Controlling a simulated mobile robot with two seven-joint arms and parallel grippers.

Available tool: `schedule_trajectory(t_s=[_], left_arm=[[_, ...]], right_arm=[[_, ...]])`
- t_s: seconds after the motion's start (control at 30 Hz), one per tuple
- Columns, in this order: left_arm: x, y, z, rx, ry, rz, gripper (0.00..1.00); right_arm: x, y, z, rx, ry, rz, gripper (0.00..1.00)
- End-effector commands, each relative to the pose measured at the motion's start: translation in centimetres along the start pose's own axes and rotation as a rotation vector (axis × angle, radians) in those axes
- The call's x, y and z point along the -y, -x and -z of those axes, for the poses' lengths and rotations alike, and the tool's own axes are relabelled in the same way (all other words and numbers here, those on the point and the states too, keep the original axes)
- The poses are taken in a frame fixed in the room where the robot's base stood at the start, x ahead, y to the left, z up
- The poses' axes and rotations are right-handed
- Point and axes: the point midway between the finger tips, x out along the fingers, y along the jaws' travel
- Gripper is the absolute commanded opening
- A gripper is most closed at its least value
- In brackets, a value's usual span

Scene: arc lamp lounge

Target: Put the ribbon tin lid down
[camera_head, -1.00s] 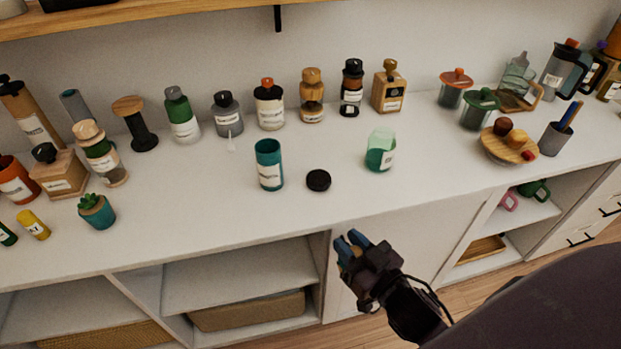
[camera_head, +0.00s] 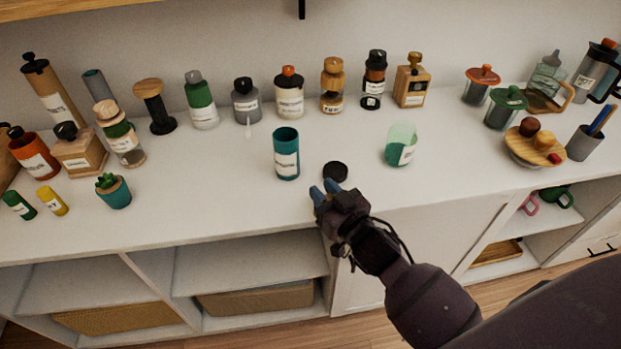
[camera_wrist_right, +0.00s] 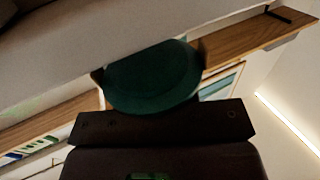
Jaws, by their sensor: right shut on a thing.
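In the right wrist view a dark teal disc (camera_wrist_right: 155,78), which looks like the ribbon tin lid, is held at my right gripper. In the head view the held disc is hard to make out behind the fingers. An open teal tin (camera_head: 286,153) with a white label stands upright to the left of the black lid; its label is too small to read. My left gripper is not in view.
A pale green glass (camera_head: 400,145) stands right of the black lid. A small plant pot (camera_head: 113,191) stands at left. The counter between plant and teal tin is clear.

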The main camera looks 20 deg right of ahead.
Motion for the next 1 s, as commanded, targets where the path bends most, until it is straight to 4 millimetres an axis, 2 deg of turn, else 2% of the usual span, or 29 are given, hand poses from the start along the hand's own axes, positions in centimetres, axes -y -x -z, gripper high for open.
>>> schedule_trajectory(t_s=[0.23, 0.53, 0.6, 1.0], left_arm=[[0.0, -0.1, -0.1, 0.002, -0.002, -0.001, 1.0], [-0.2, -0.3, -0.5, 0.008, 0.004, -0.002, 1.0], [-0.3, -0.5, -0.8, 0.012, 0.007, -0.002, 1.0], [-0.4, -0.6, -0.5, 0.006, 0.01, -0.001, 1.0]], right_arm=[[0.0, -1.7, 0.0, -0.001, -0.001, 0.001, 0.04], [0.0, -5.3, 0.0, 0.0, -0.001, 0.001, 0.04], [0.0, -5.1, -0.8, 0.004, 0.0, 0.0, 0.04], [0.0, -5.1, -1.0, 0.001, -0.002, 0.0, 0.04]])
